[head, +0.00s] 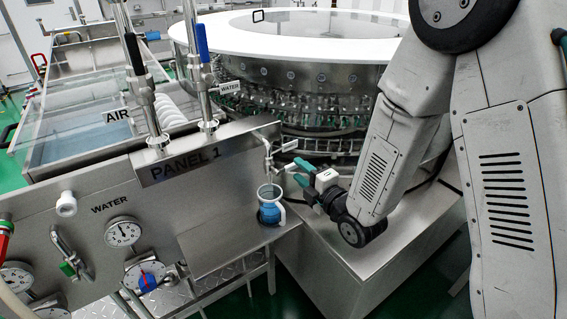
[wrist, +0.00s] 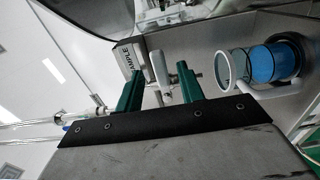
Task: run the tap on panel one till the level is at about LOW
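Panel one (head: 180,165) carries a small sample tap (head: 267,150) at its right end, with a white tag beside it. The tag (wrist: 128,62) reads SAMPLE in the wrist view. A clear jug with a white handle (head: 270,203) stands below the tap on a metal ledge; blue shows inside it. The jug lies on its side in the turned wrist view (wrist: 265,62). I cannot read a LOW mark. My gripper (head: 298,173) is beside the tap, its green fingers apart. In the wrist view the tap's pale lever (wrist: 160,70) shows between the fingertips (wrist: 158,82); contact is unclear.
The large rotary washer (head: 300,75) with a white rim stands behind. Gauges (head: 122,232) and valves are on the panel's left. Two upright levers (head: 203,70) rise above the panel, near AIR and WATER labels. A metal plinth (head: 340,265) lies under my arm.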

